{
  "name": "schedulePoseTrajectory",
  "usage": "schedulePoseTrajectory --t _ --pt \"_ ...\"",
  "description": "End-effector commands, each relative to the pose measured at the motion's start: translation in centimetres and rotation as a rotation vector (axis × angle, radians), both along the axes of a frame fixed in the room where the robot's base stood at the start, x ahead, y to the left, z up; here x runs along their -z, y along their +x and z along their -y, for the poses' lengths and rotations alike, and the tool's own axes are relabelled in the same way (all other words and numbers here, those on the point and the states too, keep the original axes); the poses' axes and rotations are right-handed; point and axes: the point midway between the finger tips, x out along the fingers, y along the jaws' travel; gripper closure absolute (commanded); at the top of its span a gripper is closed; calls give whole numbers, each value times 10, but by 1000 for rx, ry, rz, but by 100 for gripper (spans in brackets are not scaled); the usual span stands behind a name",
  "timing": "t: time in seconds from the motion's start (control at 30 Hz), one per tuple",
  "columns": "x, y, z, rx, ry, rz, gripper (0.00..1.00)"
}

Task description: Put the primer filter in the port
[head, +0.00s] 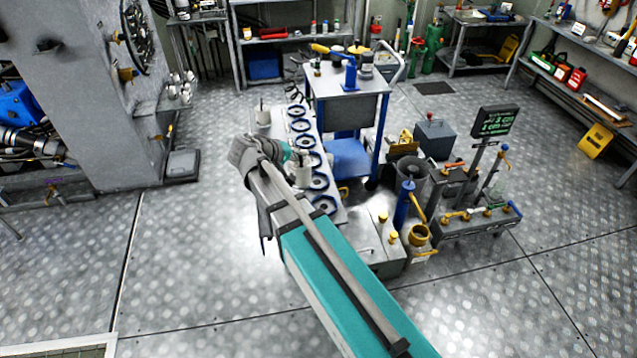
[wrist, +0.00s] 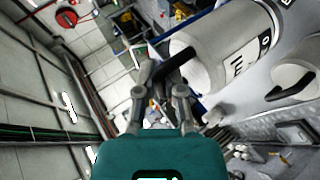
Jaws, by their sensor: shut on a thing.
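A row of several blue-ringed ports (head: 319,183) runs along a light grey rack in the middle of the head view. My gripper (head: 292,158) is over the left side of this row, at the end of my teal arm. A pale canister (head: 303,174), which looks like the primer filter, is at its fingertips. In the wrist view, my gripper (wrist: 168,82) has its fingers close together beside a large white labelled canister (wrist: 228,50). The exact contact is hard to see. Whether the canister's lower end is inside a port cannot be told.
Another pale canister (head: 263,116) stands at the rack's far left end. A blue-legged cart (head: 345,85) stands right behind the rack. Pump gear with yellow caps (head: 383,218) and a display (head: 494,121) stand to the right.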

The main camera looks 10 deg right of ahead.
Motion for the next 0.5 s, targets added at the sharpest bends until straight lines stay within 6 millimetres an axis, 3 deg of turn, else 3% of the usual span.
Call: schedulePoseTrajectory --t 0.5 --pt "0 -1 -9 -14 -1 1 100"
